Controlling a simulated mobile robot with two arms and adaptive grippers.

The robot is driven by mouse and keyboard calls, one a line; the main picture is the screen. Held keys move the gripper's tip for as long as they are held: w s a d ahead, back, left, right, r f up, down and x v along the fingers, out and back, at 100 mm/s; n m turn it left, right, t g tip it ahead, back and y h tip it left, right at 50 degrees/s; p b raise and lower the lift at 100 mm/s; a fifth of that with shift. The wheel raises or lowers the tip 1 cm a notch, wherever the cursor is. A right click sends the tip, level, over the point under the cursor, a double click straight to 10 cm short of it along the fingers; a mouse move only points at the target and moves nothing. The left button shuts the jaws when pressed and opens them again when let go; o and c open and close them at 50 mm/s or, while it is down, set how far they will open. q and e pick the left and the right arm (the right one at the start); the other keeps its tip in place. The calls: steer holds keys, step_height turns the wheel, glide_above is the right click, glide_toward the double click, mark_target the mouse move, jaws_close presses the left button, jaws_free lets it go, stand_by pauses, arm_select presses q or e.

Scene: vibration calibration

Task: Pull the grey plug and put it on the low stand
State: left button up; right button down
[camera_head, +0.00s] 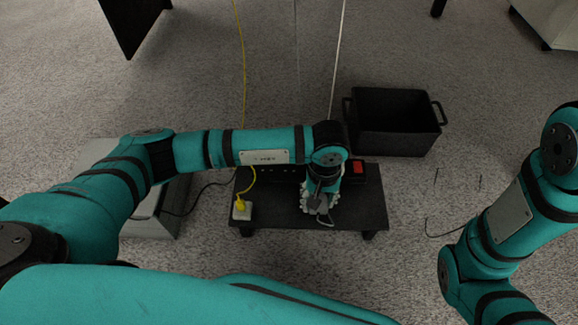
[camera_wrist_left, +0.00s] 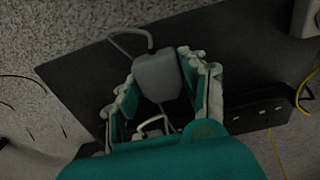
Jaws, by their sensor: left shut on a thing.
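The grey plug (camera_wrist_left: 157,76) is between the two pad-lined fingers of my left gripper (camera_wrist_left: 160,92) in the left wrist view, and the gripper is shut on it. A bent grey cord sticks out from the plug. In the head view my left gripper (camera_head: 318,203) points down over the low black stand (camera_head: 282,216), right of its middle. The stand's dark top also shows in the left wrist view (camera_wrist_left: 85,78). Whether the plug touches the top is hidden. My right arm shows at the right, its gripper out of frame.
A black power strip with a red switch (camera_head: 358,168) lies along the stand's back edge, partly hidden by my arm. A yellow plug (camera_head: 240,204) sits in a white socket block (camera_head: 242,212) at the left front. A black crate (camera_head: 394,122) stands behind, on the right.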

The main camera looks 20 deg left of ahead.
arm_select(q)
steer(key=shift+f+b, duration=0.35)
steer(key=shift+f, duration=0.05)
stand_by(0.5)
steer(key=o, duration=1.2)
steer(key=shift+r, duration=0.15)
steer(key=shift+r+p, duration=1.75)
steer(key=shift+r, duration=0.6)
steer(key=shift+r, duration=0.1)
